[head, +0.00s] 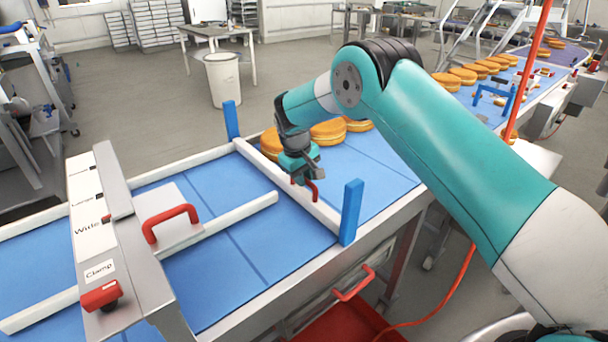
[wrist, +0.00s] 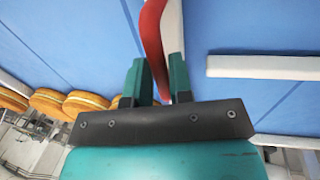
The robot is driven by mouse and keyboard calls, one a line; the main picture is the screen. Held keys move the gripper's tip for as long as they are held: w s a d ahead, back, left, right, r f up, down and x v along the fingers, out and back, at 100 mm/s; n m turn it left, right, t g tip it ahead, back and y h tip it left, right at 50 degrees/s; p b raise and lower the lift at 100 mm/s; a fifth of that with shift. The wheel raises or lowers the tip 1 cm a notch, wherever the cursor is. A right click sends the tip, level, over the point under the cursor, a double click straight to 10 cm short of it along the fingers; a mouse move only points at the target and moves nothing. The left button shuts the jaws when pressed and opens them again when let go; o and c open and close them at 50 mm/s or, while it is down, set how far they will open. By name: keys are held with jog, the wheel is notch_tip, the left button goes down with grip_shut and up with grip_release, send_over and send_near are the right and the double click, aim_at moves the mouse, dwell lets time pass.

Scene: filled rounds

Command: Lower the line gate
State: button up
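The line gate is a white bar (head: 272,172) across the blue belt, between two blue posts (head: 232,120) (head: 350,212). It sits low, near the feet of the posts; I cannot tell whether it touches the belt. Its red handle (head: 316,192) is partly hidden by my gripper (head: 304,176). In the wrist view the red handle (wrist: 153,40) runs down between the two teal fingers of my gripper (wrist: 161,80).
Orange round cakes (head: 328,132) lie just behind the gate. A guide rail (head: 235,215) and a grey panel (head: 118,220) with labels and a red clamp knob (head: 101,296) stand at the left. A red drawer handle (head: 354,284) juts out below the belt.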

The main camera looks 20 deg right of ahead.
jog(key=o, duration=0.3)
jog(key=shift+f, duration=0.25)
jog(key=shift+r, duration=0.1)
jog(key=s+a+r+b, duration=0.1)
jog(key=a+r, duration=0.2)
jog(key=r, duration=1.4)
jog(key=shift+b, duration=0.4)
jog(key=shift+s, duration=0.1)
